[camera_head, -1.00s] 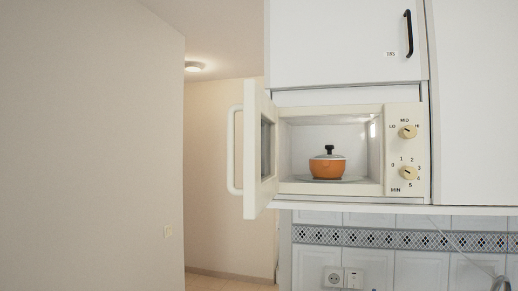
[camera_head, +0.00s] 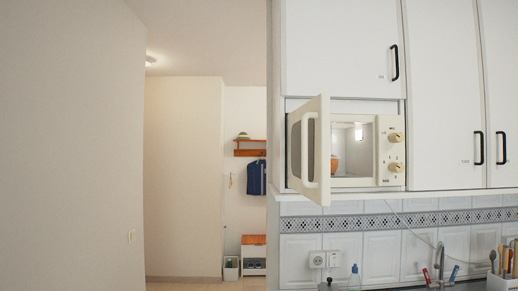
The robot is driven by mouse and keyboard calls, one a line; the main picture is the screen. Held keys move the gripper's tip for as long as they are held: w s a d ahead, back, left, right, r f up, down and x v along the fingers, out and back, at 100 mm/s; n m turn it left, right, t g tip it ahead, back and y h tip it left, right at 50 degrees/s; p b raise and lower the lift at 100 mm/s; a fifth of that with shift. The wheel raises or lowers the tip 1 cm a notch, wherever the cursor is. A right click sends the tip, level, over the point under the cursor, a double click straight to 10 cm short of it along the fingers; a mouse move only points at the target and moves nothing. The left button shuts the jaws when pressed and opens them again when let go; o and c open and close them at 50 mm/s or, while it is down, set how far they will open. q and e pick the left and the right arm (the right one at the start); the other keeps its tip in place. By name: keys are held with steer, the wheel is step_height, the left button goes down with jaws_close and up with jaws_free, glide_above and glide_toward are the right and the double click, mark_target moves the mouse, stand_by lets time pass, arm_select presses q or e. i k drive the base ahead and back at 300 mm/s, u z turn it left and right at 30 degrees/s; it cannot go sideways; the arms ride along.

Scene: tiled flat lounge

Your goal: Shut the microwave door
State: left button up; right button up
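The cream microwave (camera_head: 390,152) sits in a niche among white wall cabinets, right of the middle of the head view. Its door (camera_head: 309,150) is hinged at the left and stands open, swung out towards me, with a pale vertical handle (camera_head: 311,150). The door hides the left part of the lit inside. Part of an orange pot (camera_head: 334,165) shows inside, past the door's edge. Two knobs are on the panel at the right. Neither of my grippers is in view.
White cabinets (camera_head: 440,95) surround the microwave. Below are a tiled wall, a tap (camera_head: 440,262), a bottle (camera_head: 354,278) and a utensil holder (camera_head: 503,283). A wall (camera_head: 70,150) fills the left. A hallway with a coat rack (camera_head: 250,150) opens between.

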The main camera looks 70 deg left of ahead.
mark_target(310, 124)
steer(key=u, duration=0.75)
steer(key=k, duration=0.1)
steer(key=u, duration=1)
steer(key=i, duration=1)
steer(key=z, duration=0.3)
steer(key=k, duration=0.7)
steer(key=u, duration=0.25)
